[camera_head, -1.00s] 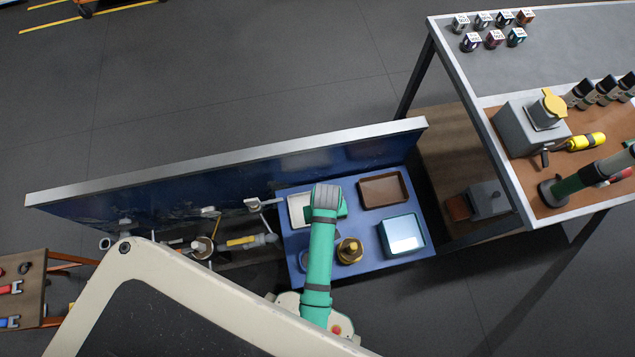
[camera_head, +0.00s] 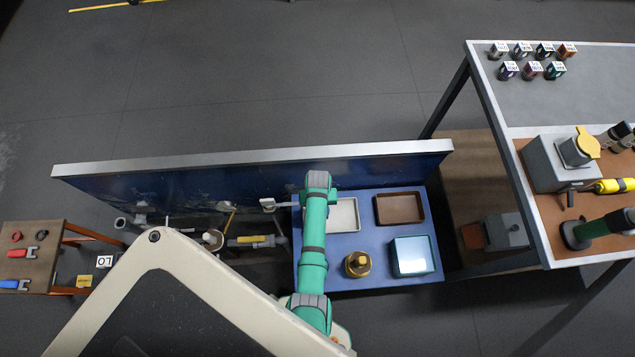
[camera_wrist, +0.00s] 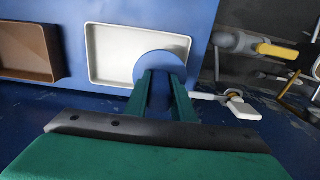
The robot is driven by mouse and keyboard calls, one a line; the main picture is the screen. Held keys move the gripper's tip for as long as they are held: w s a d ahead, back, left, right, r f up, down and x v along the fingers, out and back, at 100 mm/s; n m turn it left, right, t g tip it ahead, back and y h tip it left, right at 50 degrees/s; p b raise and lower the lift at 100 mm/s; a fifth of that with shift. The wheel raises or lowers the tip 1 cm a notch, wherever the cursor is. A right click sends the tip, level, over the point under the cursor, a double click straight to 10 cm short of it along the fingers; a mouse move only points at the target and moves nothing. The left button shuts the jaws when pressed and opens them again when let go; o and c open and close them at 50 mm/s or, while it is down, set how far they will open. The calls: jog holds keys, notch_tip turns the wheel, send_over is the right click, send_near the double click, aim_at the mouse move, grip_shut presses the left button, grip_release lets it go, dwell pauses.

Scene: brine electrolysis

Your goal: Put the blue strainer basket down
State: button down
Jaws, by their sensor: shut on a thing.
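My gripper (camera_wrist: 162,84) has two green fingers shut on a round blue thing, the blue strainer basket (camera_wrist: 162,65), in the wrist view. The basket shows as a plain disc at the fingertips. It overlaps the lower right corner of a white tray (camera_wrist: 115,54) in the picture. I cannot tell whether it touches the tray or hangs above it. In the head view my green arm reaches over the blue table surface (camera_head: 377,213) and hides the gripper and basket. The white tray (camera_head: 345,214) shows just right of the arm.
A brown tray (camera_head: 399,208), a brass-coloured round part (camera_head: 357,264) and a pale blue bin (camera_head: 411,256) stand on the blue surface. Pipes with a yellow-handled valve (camera_head: 250,240) lie to the left. A tall panel (camera_head: 250,185) runs behind. A workbench (camera_head: 495,125) stands at right.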

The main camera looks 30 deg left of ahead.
jog(key=shift+w+a+f, duration=0.25)
jog(key=shift+a+f, duration=0.1)
jog(key=shift+f, duration=1.5)
jog(key=shift+d, duration=0.1)
jog(key=c, duration=1.5)
grip_release()
jog(key=shift+f, duration=0.15)
jog(key=shift+s, duration=0.1)
notch_tip(320, 180, up, 12)
jog(key=shift+r, duration=0.15)
